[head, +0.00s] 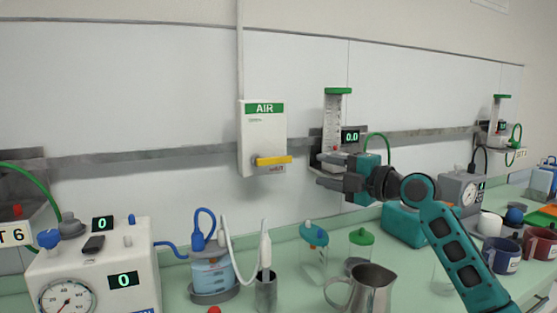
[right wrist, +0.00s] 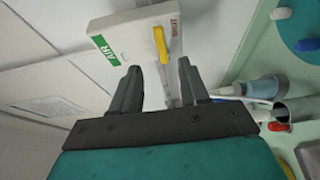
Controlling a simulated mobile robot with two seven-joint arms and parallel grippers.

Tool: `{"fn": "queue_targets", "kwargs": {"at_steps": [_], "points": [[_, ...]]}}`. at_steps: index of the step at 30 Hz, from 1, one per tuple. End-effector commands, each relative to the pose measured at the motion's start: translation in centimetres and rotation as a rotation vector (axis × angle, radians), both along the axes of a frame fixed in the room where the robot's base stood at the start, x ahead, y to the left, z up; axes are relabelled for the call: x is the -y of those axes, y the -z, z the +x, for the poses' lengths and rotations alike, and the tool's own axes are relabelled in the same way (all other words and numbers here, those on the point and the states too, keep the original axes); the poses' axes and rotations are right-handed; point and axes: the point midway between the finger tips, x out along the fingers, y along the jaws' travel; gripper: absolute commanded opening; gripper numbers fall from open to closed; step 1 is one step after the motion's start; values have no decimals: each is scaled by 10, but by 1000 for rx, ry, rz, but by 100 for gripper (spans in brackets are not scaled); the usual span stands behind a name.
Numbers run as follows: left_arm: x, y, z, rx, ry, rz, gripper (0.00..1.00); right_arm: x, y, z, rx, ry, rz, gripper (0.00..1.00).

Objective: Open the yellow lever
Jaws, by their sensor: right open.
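The yellow lever (head: 274,160) sits on the lower front of the white AIR box (head: 263,130) on the wall. It lies roughly level and points right in the head view. My right gripper (head: 320,170) is to the right of the lever, open and empty, its fingers pointing left toward it. In the right wrist view the yellow lever (right wrist: 160,44) shows just beyond and between the open fingers (right wrist: 158,72), apart from them. The AIR box (right wrist: 128,38) is behind it. My left gripper is in neither view.
A flow meter with a green top (head: 337,125) hangs on the wall rail behind my right gripper. The counter below holds a gauge device (head: 95,265), a blue-lidded jar (head: 211,272), a metal jug (head: 367,290) and mugs (head: 503,252).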

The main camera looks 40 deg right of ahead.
Motion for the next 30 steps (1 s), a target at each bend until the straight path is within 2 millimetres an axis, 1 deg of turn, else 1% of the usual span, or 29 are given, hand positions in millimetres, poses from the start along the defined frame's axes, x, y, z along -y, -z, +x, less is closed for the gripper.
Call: {"fn": "queue_targets", "kwargs": {"at_steps": [7,18,24,30], "points": [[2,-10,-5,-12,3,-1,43,-3,-4,36,2,-1,1,45],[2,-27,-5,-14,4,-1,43,-8,-3,95,2,0,3,45],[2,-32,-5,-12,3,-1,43,-9,-2,115,1,1,2,45],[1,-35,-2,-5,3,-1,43,-11,0,122,-1,0,-1,45]]}}
